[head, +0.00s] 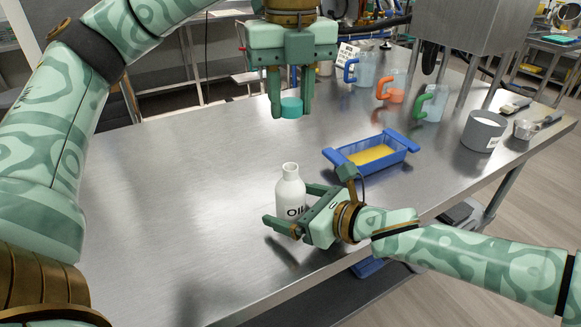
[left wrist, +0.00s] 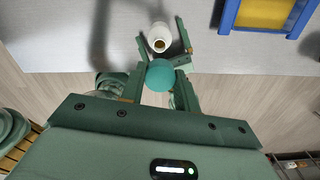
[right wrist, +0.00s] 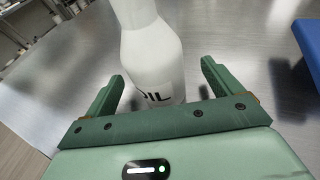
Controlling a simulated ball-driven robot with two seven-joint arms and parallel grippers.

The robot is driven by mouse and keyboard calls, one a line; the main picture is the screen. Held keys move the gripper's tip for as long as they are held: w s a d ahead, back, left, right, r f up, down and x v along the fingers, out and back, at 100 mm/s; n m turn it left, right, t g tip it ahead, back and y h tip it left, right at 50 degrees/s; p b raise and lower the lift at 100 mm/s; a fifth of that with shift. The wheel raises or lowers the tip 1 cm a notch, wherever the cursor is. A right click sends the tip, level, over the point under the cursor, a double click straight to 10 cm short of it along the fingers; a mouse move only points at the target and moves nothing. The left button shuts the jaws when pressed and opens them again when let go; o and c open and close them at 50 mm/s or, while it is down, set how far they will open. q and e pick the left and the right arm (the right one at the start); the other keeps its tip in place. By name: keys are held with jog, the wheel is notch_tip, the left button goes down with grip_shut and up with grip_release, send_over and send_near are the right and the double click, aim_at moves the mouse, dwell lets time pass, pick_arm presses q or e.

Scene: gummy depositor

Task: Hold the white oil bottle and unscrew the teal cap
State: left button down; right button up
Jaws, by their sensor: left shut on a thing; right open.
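The white oil bottle (head: 290,188) stands upright on the steel table with its neck bare and open. It also shows in the left wrist view (left wrist: 160,38) and in the right wrist view (right wrist: 150,55). My left gripper (head: 290,108) is shut on the teal cap (head: 291,107), holding it in the air above the bottle and apart from it. The cap also shows in the left wrist view (left wrist: 160,76). My right gripper (head: 292,207) is open low at the bottle, one finger on each side; the right wrist view shows gaps between fingers and bottle.
A blue tray (head: 340,159) with yellow contents sits right of the bottle. Jugs with blue (head: 362,70), orange (head: 390,86) and green (head: 430,104) handles stand behind, near a grey pot (head: 483,131). The table's left part (head: 170,190) is clear.

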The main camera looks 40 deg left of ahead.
aim_at(286, 104)
pick_arm(q)
jog(key=shift+r, duration=0.1)
pick_arm(e)
jog(key=shift+d, duration=0.1)
pick_arm(q)
jog(key=r+p, duration=0.1)
jog(key=s+r+p, duration=0.1)
jog(key=r, duration=0.1)
jog(key=r+p, duration=0.1)
jog(key=r, duration=0.1)
jog(key=shift+s+p, duration=0.25)
jog(key=shift+p, duration=0.15)
pick_arm(e)
jog(key=v, duration=1.1)
jog(key=shift+r, duration=0.15)
pick_arm(q)
jog(key=shift+r, duration=0.15)
pick_arm(e)
jog(key=shift+d, duration=0.4)
